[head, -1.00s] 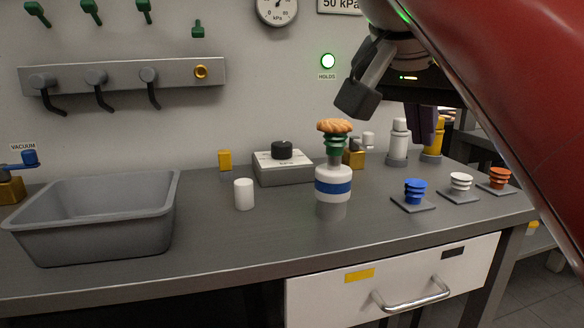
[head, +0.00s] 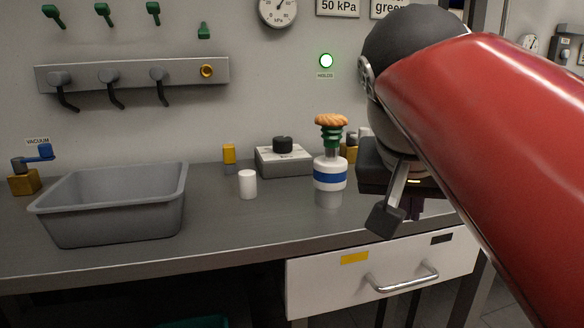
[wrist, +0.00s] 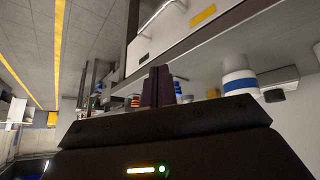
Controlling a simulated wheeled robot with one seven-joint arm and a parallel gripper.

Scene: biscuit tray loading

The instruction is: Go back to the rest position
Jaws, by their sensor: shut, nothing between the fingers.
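My gripper shows in the wrist view with its two dark purple fingers (wrist: 158,85) together and nothing between them. In the head view my arm fills the right side, and the gripper is mostly hidden behind its dark wrist parts, right of the stand and over the counter's front right. An orange biscuit (head: 331,120) sits on a green bellows cup (head: 331,138) on top of a white, blue-banded stand (head: 329,174). The stand is upright and apart from my gripper.
A grey bin (head: 110,221) stands at the left of the counter (head: 235,232). A white cylinder (head: 247,184) and a grey box with a black knob (head: 284,162) stand in the middle. A white drawer (head: 330,294) is below.

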